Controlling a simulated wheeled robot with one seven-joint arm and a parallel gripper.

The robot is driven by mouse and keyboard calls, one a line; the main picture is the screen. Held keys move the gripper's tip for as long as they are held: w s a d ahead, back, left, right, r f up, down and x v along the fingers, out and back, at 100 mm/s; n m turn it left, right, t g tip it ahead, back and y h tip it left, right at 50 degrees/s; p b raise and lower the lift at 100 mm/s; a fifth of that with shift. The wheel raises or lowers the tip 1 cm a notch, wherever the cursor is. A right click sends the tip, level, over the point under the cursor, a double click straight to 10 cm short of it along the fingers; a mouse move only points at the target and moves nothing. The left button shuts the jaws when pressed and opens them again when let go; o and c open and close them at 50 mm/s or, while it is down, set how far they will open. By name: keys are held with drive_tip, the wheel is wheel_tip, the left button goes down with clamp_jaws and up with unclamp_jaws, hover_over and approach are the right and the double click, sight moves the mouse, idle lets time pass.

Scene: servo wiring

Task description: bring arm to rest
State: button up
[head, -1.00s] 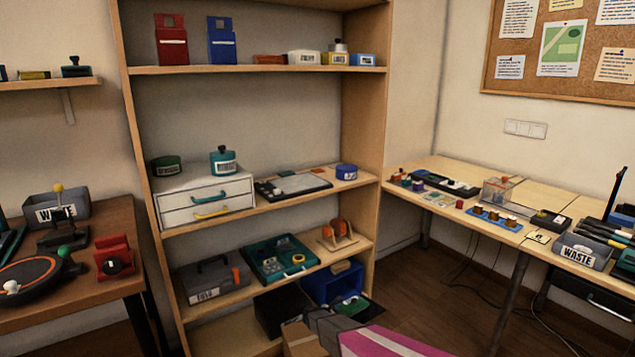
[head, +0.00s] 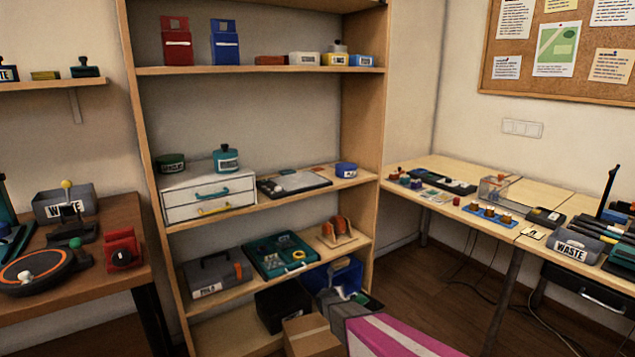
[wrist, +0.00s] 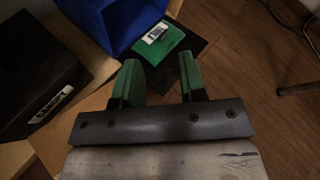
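My gripper (wrist: 158,75) shows in the wrist view with two green fingers spread apart and nothing between them. It points at the area by the blue bin (wrist: 118,22) and a green labelled item (wrist: 163,43) lying on a dark sheet, both beyond the fingertips. In the head view the blue bin (head: 348,273) stands on the lowest shelf, partly covered by a small grey and white shape that I cannot identify clearly.
A black box (head: 280,306) is left of the blue bin. A workbench (head: 455,205) is at right, a brown table (head: 128,215) at left.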

drive_tip(key=s+a+r+n+g+y, duration=0.3)
drive_tip(key=s+r+n+y, duration=0.8)
drive_tip(key=n, duration=1.1)
drive_tip(key=s+d+r+n+g+h, duration=0.3)
drive_tip(key=s+d+n, duration=0.3)
drive_tip(key=s, duration=0.4)
drive_tip(key=s+d+r+n+g+h, duration=0.3)
drive_tip(key=s+d+r+n+g, duration=0.2)
drive_tip(key=s, duration=0.6)
drive_tip(key=d+n+g, duration=0.1)
drive_tip(key=d+n, duration=0.1)
drive_tip(key=shift+s+d+n, duration=0.15)
drive_tip(key=shift+n, duration=0.25)
drive_tip(key=shift+f, duration=0.1)
